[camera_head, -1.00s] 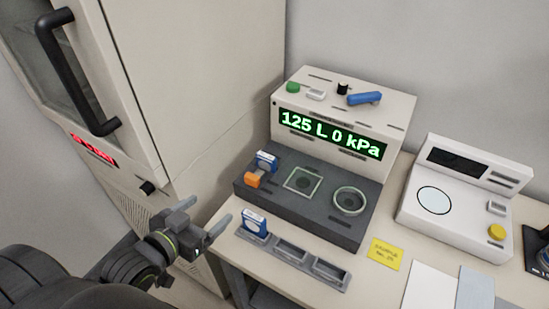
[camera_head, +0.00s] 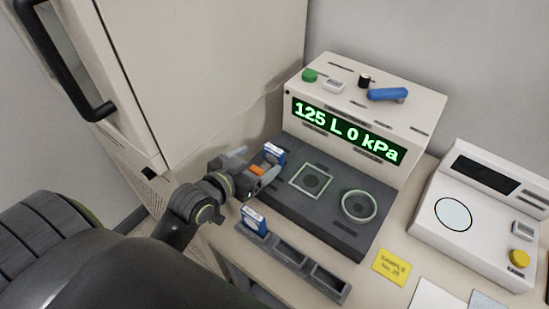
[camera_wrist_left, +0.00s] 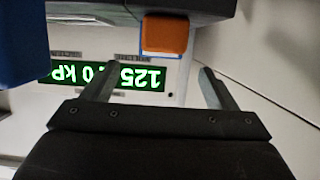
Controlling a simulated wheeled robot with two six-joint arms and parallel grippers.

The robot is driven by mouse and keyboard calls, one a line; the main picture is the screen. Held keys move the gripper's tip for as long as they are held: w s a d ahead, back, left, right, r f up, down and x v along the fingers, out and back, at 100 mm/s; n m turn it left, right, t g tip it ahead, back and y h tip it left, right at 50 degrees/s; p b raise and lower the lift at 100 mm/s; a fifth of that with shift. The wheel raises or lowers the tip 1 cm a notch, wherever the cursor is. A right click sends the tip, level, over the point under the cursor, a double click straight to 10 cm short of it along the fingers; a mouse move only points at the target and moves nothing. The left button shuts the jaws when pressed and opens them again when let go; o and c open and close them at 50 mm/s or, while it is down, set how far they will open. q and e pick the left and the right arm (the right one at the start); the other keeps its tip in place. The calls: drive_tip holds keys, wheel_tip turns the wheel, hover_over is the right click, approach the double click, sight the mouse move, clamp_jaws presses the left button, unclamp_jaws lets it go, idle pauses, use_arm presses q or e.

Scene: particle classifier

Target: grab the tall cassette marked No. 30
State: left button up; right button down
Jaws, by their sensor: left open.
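A blue-and-white cassette (camera_head: 273,152) stands at the left end of the dark machine deck, by an orange block (camera_head: 257,169). Another blue-and-white cassette (camera_head: 254,219) stands upright in the left slot of the grey rack (camera_head: 290,256). I cannot read a number on either. My left gripper (camera_head: 258,172) is open and empty beside the orange block. In the left wrist view, the orange block (camera_wrist_left: 164,34) shows upside down beyond and between the open fingers (camera_wrist_left: 160,74). A blue surface (camera_wrist_left: 22,40) fills that view's upper left corner. My right gripper is not in view.
The machine's green display (camera_head: 347,130) reads 125 L 0 kPa. A square frame (camera_head: 311,180) and a round ring (camera_head: 359,206) lie on its deck. A yellow note (camera_head: 391,267) lies right of the rack. A tall cabinet (camera_head: 215,70) closes off the left.

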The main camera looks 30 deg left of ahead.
sight(272, 151)
use_arm(q)
drive_tip(key=x, duration=0.2)
drive_tip(key=shift+w, duration=0.3)
drive_tip(key=shift+p+x, duration=0.55)
drive_tip(key=shift+x, duration=2.1)
drive_tip(key=shift+r, duration=0.1)
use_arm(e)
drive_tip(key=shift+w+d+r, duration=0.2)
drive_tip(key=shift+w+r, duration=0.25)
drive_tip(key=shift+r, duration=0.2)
